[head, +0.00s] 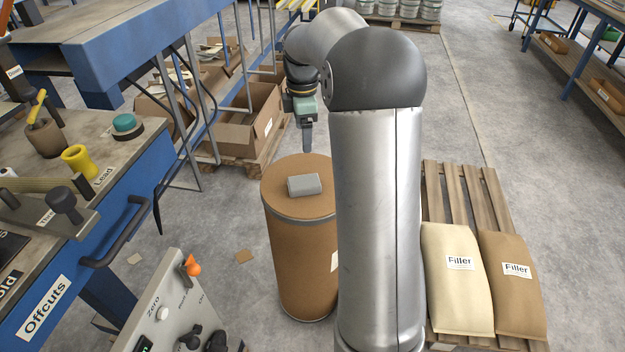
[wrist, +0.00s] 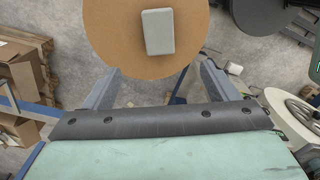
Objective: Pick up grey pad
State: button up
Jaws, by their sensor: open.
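The grey pad (head: 304,185) is a small light-grey block lying flat on top of a brown fibre drum (head: 285,207). In the wrist view the pad (wrist: 158,32) shows on the round drum lid (wrist: 110,52), beyond the fingers. My gripper (head: 307,150) hangs above the far side of the drum in the head view, apart from the pad. In the wrist view its two fingers (wrist: 152,88) are spread wide with nothing between them.
A pallet with filler bags (head: 458,275) stands right of the drum, partly behind my arm. A blue workbench (head: 70,225) with tools is on the left. A control panel (head: 175,310) is at the front. Open cardboard boxes (head: 245,120) lie behind the drum.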

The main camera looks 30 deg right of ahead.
send_over(306, 181)
jog(key=f, duration=1.1)
jog(key=shift+a+f+b, duration=0.25)
jog(key=shift+f+b, duration=0.05)
jog(key=shift+d+f, duration=0.15)
jog(key=shift+f, duration=1.25)
jog(key=shift+d+f, duration=0.1)
jog(key=shift+f, duration=1.25)
jog(key=c, duration=1.1)
jog(key=shift+c, duration=0.2)
